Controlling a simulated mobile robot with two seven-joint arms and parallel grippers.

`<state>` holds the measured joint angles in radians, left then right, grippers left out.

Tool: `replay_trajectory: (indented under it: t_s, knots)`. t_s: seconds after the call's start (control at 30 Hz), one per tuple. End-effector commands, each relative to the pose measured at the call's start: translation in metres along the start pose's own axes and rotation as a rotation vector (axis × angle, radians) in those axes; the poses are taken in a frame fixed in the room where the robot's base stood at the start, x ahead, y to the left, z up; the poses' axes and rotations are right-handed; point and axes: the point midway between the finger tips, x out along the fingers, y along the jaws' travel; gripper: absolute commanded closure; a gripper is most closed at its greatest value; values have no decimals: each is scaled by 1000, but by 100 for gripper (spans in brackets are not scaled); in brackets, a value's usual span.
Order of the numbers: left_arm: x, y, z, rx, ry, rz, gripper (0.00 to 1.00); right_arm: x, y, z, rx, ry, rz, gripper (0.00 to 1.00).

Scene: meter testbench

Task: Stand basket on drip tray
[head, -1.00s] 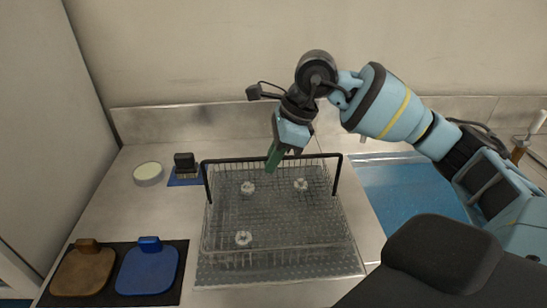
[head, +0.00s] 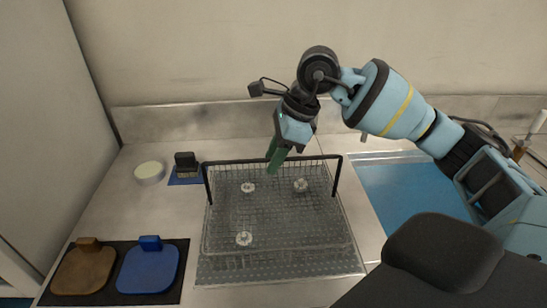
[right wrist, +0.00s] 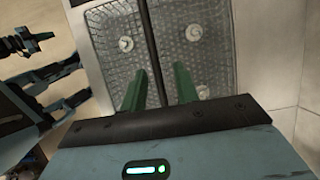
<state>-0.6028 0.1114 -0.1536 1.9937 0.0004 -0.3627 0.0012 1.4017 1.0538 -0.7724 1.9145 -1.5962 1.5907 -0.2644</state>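The wire basket (head: 230,225) with its tall black handle (head: 318,159) is upright over the perforated drip tray (head: 280,272). It appears to rest there, but I cannot see its underside clearly. Small white pieces lie inside it. My right gripper (head: 275,164) points down at the middle of the handle bar. In the right wrist view its two green fingers (right wrist: 160,92) stand apart on either side of the bar (right wrist: 157,45), with slim gaps showing. My left gripper (right wrist: 25,40) seems to show at the left of the right wrist view, its opening unclear.
A blue basin (head: 405,192) lies right of the basket. Brown (head: 84,271) and blue (head: 148,268) pads lie on a dark mat at the front left. A round white dish (head: 149,173) and a black block (head: 185,164) stand behind. The wall closes off the back.

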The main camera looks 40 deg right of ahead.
Motion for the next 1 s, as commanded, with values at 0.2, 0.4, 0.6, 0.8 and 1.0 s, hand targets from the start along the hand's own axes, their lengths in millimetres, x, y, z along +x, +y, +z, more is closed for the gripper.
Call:
replay_trajectory:
  t_s: [0.2,0.4,0.6,0.8,1.0]
  knots:
    - [0,0,-1,0,1,0,100,-41,-1,1,0,-4,-6,70]
    - [-1,0,-3,1,4,0,100,-80,-1,1,0,-3,-3,70]
    - [-1,0,-4,1,8,-1,100,-105,0,1,-1,-2,-1,70]
    - [-1,0,-5,1,8,-1,100,-112,0,0,0,-1,0,70]
    - [-1,0,-5,1,8,-1,100,-112,0,0,-1,0,1,70]
